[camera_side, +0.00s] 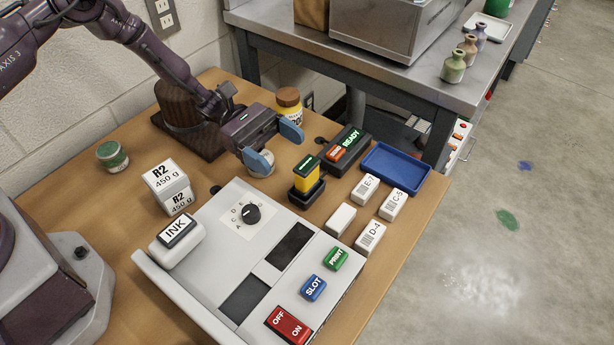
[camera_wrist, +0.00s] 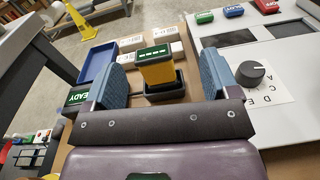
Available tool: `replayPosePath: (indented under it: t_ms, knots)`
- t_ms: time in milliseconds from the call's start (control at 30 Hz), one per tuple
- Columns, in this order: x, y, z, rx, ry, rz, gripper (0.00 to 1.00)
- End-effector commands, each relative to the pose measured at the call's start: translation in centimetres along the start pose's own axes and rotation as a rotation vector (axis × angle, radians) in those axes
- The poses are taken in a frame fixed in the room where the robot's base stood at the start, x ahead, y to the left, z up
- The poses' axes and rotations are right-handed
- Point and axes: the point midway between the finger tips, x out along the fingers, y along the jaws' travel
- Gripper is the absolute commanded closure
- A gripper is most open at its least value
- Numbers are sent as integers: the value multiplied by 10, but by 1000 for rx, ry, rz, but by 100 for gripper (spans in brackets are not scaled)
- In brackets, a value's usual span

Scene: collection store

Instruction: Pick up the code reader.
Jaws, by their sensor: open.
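The code reader (camera_side: 306,178) is a yellow block with a dark top and a green display. My gripper (camera_side: 275,147) is open and empty, with blue-grey pads, up and to the left of the reader in the side view. In the wrist view the pads of my gripper (camera_wrist: 163,78) flank the reader's outline; I see no contact.
A black box reading READY (camera_side: 347,150) and a blue tray (camera_side: 396,169) stand behind and right of the reader. White labelled boxes (camera_side: 392,204) lie to its right. The machine (camera_side: 214,220) with dial and buttons lies in front.

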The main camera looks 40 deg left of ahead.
Motion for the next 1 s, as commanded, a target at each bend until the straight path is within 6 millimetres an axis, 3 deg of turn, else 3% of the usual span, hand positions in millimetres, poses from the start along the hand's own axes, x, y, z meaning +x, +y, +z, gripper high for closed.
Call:
replayPosePath:
  t_ms: [100, 233, 700, 1000]
  knots:
    - [1, 1, -13, -42, -40, 37, 19]
    - [9, 3, -15, -52, -51, 45, 19]
    - [69, 12, -12, -51, -48, 41, 19]
    - [76, 13, -12, -50, -47, 44, 19]
